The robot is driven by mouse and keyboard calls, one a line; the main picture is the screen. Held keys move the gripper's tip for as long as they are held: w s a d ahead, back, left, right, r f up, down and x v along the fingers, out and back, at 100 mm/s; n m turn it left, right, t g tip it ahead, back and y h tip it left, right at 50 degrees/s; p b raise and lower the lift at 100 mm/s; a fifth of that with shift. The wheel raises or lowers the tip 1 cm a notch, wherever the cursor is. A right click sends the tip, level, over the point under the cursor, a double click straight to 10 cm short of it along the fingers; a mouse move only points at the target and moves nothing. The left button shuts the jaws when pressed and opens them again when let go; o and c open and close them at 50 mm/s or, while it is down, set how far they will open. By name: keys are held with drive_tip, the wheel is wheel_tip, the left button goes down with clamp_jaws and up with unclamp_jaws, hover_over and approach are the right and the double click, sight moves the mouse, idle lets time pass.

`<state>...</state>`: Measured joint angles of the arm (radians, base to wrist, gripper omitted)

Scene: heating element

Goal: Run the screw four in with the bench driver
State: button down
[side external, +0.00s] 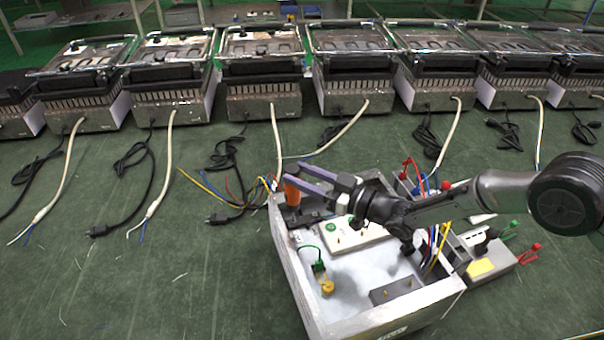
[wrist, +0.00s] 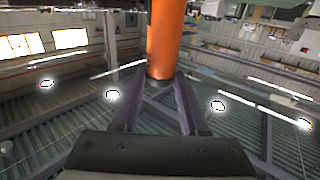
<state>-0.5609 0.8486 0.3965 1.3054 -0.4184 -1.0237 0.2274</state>
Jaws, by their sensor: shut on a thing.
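The orange bench driver (side external: 291,192) stands about upright at the far left corner of the open metal box (side external: 298,285). My gripper (side external: 292,172), with purple fingers, reaches in from the right and is shut on the driver. In the wrist view the orange driver (wrist: 164,40) sits between the fingertips (wrist: 156,82). The driver's lower end is hidden, so I cannot tell whether it touches a screw. I cannot tell which fastener is screw four.
The box holds a white plate (side external: 345,236), a green terminal (side external: 319,266) and a yellow knob (side external: 328,287). Coloured wires lie by its left corner. A grey unit with red and green plugs (side external: 488,265) is at right. Several grills line the back.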

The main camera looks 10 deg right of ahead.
drive_tip(key=shift+f, duration=0.45)
idle(0.8)
drive_tip(key=shift+r, duration=2.9)
